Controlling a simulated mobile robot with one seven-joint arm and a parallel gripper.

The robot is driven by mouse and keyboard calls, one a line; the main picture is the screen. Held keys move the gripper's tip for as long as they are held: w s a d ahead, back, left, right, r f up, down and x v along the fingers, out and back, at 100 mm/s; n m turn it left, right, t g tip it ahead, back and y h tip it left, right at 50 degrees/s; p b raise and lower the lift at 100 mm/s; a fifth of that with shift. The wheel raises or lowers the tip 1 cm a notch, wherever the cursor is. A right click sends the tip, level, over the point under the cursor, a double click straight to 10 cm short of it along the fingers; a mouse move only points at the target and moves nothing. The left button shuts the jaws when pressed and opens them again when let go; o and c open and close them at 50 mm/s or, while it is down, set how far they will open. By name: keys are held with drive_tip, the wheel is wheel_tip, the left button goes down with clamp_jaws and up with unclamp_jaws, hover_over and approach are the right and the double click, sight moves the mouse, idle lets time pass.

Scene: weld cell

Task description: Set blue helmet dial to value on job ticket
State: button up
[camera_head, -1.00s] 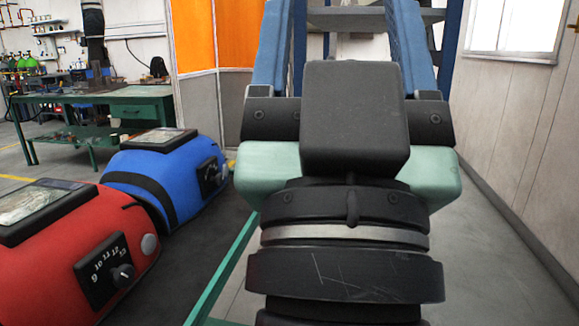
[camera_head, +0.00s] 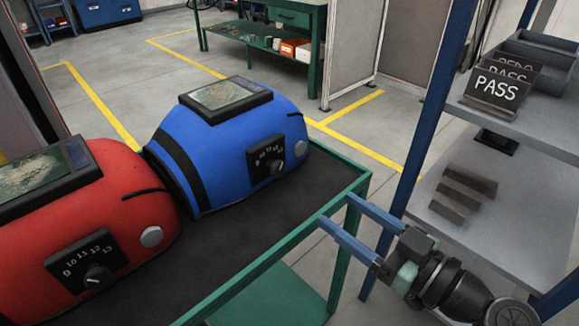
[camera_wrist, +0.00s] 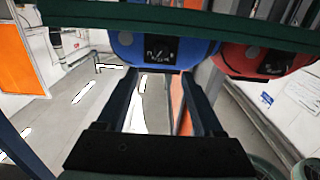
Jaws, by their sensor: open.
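The blue helmet (camera_head: 222,135) lies on the dark top of a green cart, right of the red helmet (camera_head: 70,205). Its dial (camera_head: 274,169) is a black knob on a numbered plate facing front right; its setting is too small to read. The wrist view shows the blue helmet (camera_wrist: 123,47) and its dial plate (camera_wrist: 160,50) beyond the fingers, under a dark green bar. My gripper (camera_head: 335,209) is open and empty, its two blue fingers apart at the cart's right edge, clear of the dial. I cannot make out a job ticket.
The cart's green rim (camera_head: 268,247) runs between my gripper and the helmets. A blue-framed shelf at right holds PASS signs (camera_head: 495,90) and dark blocks (camera_head: 462,192). A green workbench (camera_head: 265,38) stands behind. Floor is free beyond the cart.

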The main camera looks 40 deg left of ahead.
sight(279, 171)
drive_tip(key=a, duration=0.8)
drive_tip(key=a+b, duration=0.1)
drive_tip(key=a, duration=0.3)
drive_tip(key=shift+w+a, duration=0.35)
drive_tip(key=shift+a, duration=0.05)
clamp_jaws()
